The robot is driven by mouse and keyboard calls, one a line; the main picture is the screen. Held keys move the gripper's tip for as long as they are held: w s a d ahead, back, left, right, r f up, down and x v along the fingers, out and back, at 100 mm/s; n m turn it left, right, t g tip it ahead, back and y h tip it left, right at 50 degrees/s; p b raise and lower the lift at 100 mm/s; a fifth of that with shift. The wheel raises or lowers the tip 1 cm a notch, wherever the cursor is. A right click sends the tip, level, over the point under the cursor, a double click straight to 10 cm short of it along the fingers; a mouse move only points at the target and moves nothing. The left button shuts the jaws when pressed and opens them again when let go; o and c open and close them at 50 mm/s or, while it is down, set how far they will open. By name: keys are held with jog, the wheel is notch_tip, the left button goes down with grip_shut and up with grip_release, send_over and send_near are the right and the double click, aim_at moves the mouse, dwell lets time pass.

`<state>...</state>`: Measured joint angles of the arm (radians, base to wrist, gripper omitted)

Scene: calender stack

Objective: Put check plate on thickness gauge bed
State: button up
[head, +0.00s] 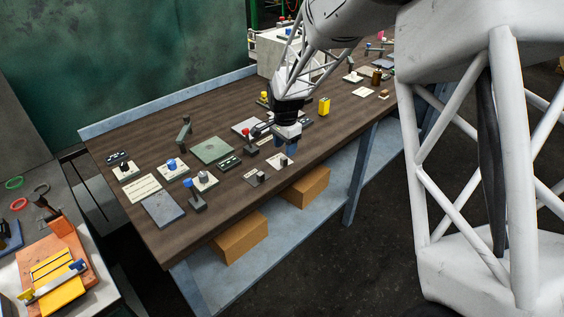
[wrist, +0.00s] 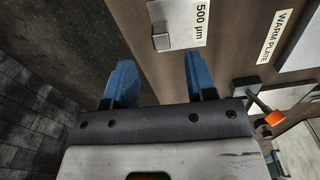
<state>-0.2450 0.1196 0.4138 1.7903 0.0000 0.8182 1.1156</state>
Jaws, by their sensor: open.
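My gripper (head: 286,150) is over the front edge of the bench, its blue fingers pointing down. In the wrist view my gripper (wrist: 157,72) is open, with nothing between its fingers. A pale card marked "500 µm" (wrist: 187,12) lies just beyond the fingertips, with a small metal block (wrist: 161,37) on it. Two small cards with blocks, one at the edge (head: 284,161) and one to its left (head: 255,180), show in the head view. I cannot tell which piece is the check plate. A green square plate (head: 212,150) lies mid-bench; I cannot tell if it is the gauge bed.
A "WARM PLATE" label (wrist: 276,37) and an orange-tipped lever (wrist: 273,118) are right of the fingers. A red-knobbed lever (head: 246,134) stands close by. Blue-knobbed (head: 188,184) and grey (head: 185,128) levers stand farther left.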

aim_at(284, 158)
jog(key=shift+f, duration=0.3)
jog(key=shift+a+f, duration=0.15)
jog(key=shift+f, duration=2.45)
grip_shut()
jog(key=shift+r, duration=0.15)
